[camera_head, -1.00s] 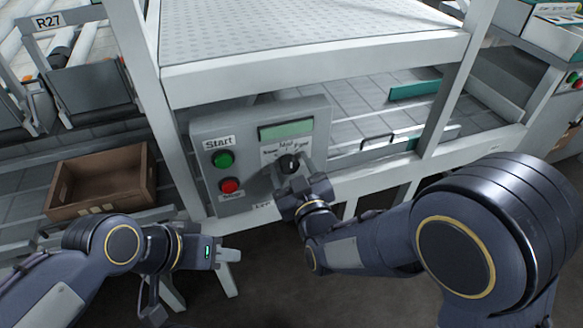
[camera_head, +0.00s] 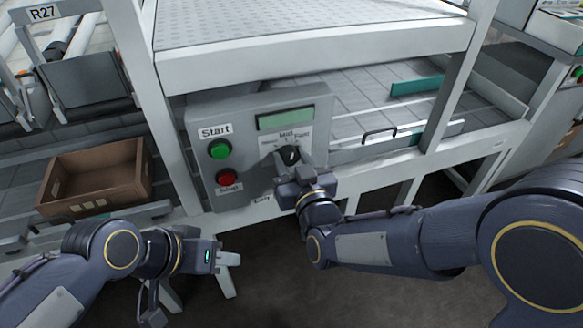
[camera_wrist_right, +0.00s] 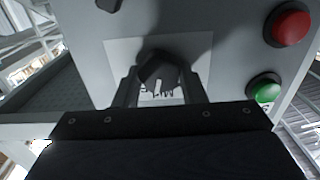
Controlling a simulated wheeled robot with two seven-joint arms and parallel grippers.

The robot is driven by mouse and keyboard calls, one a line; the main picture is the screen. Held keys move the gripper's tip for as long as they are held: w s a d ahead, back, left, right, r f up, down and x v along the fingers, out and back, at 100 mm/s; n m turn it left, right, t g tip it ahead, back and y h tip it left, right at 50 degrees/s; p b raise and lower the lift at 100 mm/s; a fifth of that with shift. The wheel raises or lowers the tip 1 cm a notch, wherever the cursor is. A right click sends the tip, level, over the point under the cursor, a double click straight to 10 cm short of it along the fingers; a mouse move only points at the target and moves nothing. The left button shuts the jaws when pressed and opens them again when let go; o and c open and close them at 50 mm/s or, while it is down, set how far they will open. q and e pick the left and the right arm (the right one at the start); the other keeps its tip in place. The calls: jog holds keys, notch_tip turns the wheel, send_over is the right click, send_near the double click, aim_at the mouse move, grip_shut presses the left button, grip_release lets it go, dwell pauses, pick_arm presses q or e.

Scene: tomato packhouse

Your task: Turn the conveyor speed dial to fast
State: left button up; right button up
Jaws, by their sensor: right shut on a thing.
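The speed dial (camera_head: 290,155) is a black knob with a white pointer mark, on the grey control box (camera_head: 245,190) under a green display. Labels around it read Mid at the top and Fast at the upper right; the left one is blurred. My right gripper (camera_head: 287,170) is shut on the dial. In the right wrist view, the dial (camera_wrist_right: 156,70) sits between the fingers of my right gripper (camera_wrist_right: 160,88), and its pointer is toward the upside-down Mid label. My left gripper (camera_head: 230,259) is beside the box, low and left, apart from it; its opening is unclear.
A green Start button (camera_head: 220,149) and a red button (camera_head: 228,178) are left of the dial. A brown crate (camera_head: 70,200) is at the left. White frame posts (camera_head: 462,80) and a conveyor deck (camera_head: 350,95) surround the box. Floor (camera_head: 300,290) shows below.

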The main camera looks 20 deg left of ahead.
jog(key=m+b, duration=0.4)
jog(key=shift+d+f+b, duration=0.1)
jog(key=shift+f+b, duration=0.1)
jog(key=shift+b, duration=0.2)
jog(key=shift+r+m+b, duration=0.15)
jog(key=shift+m+b, duration=1.05)
jog(key=shift+m, duration=0.3)
jog(key=o, duration=1)
jog(key=p+v, duration=0.1)
jog(key=v, duration=0.6)
jog(key=shift+s+d, duration=0.25)
jog(key=shift+s, duration=0.05)
